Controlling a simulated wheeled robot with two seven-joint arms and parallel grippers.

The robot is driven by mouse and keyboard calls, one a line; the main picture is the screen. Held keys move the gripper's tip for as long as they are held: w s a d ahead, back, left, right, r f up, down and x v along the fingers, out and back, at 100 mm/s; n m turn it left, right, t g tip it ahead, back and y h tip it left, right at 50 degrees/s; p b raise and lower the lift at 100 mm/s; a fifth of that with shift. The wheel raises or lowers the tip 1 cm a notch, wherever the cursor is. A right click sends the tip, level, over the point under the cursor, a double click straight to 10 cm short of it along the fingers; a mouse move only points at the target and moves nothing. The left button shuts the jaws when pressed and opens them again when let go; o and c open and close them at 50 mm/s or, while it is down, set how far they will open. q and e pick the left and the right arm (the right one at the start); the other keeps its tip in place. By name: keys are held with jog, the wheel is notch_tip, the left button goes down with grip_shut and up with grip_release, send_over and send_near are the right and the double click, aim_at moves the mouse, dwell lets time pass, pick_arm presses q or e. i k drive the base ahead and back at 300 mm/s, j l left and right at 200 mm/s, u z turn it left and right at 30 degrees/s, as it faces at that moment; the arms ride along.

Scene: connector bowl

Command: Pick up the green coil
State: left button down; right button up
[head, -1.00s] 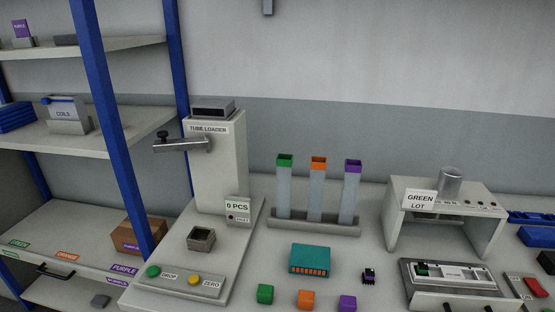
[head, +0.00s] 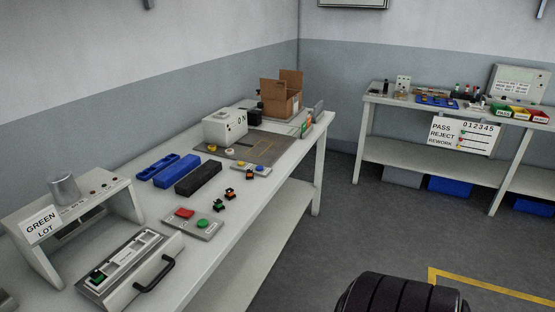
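I cannot make out a green coil for certain in the head view. A small black-and-green part (head: 219,206) lies on the long white table, but it is too small to tell what it is. Another small green-and-black part (head: 98,277) sits in the slot of a grey fixture (head: 125,262) with a black handle, at the lower left. A stand with a "GREEN LOT" sign (head: 41,225) is behind that fixture. Neither of my grippers is in view.
The white table (head: 272,170) holds blue (head: 167,169) and black (head: 198,178) trays, a button panel (head: 193,223), a white device (head: 225,126) and an open cardboard box (head: 281,94). A second bench (head: 455,112) stands at right. A black ribbed object (head: 400,293) is at the bottom edge.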

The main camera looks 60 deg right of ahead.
aim_at(219, 206)
jog(key=z, duration=1.4)
